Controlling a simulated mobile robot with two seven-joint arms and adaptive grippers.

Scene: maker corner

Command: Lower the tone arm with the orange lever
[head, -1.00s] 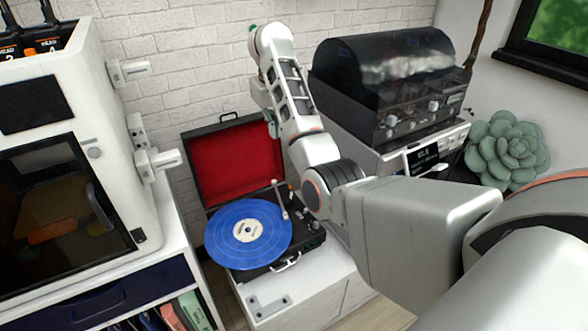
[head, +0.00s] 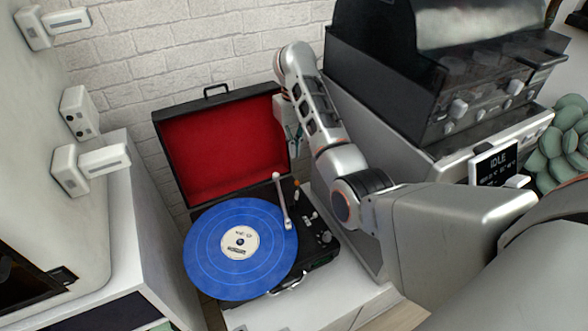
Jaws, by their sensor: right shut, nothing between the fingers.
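A suitcase record player (head: 318,262) stands open with its red-lined lid (head: 220,150) upright. A blue record (head: 212,262) lies on its platter. The white tone arm (head: 282,205) is at the record's right edge; whether its tip is raised or touching cannot be told. The small orange lever (head: 297,184) stands right of the tone arm's rear end. My right gripper (head: 296,150) is shut and empty, pointing down beside the lid's right edge, apparently above and behind the lever. My left gripper is out of view.
A machine with a dark domed cover (head: 440,70) and an idle display stands to the right, close to my right arm. A white machine (head: 40,150) with protruding brackets is at the left. A green succulent (head: 570,140) is at the far right.

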